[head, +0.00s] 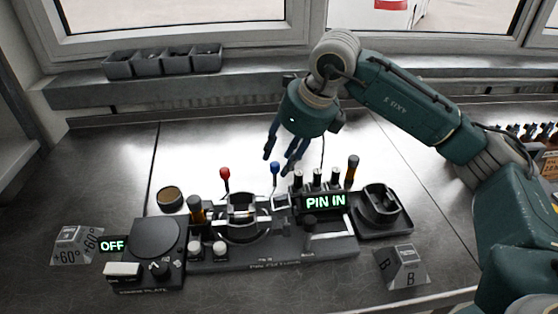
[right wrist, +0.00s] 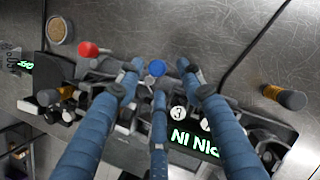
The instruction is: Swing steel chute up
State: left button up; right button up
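The pin fixture (head: 262,262) stands on the bench, with a lit "PIN IN" display (head: 325,202). A small bright metal piece (head: 281,203) sits on it just below a blue-knobbed lever (head: 275,167); I cannot tell surely whether this is the steel chute. My right gripper (head: 279,163) hangs above the blue knob, fingers pointing down. In the right wrist view its blue fingers (right wrist: 160,80) are spread around the blue knob (right wrist: 156,68), with nothing visibly held; contact is unclear. The fingers hide part of the fixture there. My left gripper is not in view.
A red-knobbed lever (head: 225,173) stands left of the blue one. Several upright pins and an amber-handled tool (head: 352,170) crowd the right side. A hot plate unit (head: 155,240) reads "OFF" beside it. Grey bins (head: 163,61) sit on the sill. The bench behind is clear.

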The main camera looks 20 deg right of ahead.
jog(key=v, duration=0.9)
jog(key=shift+r, duration=0.3)
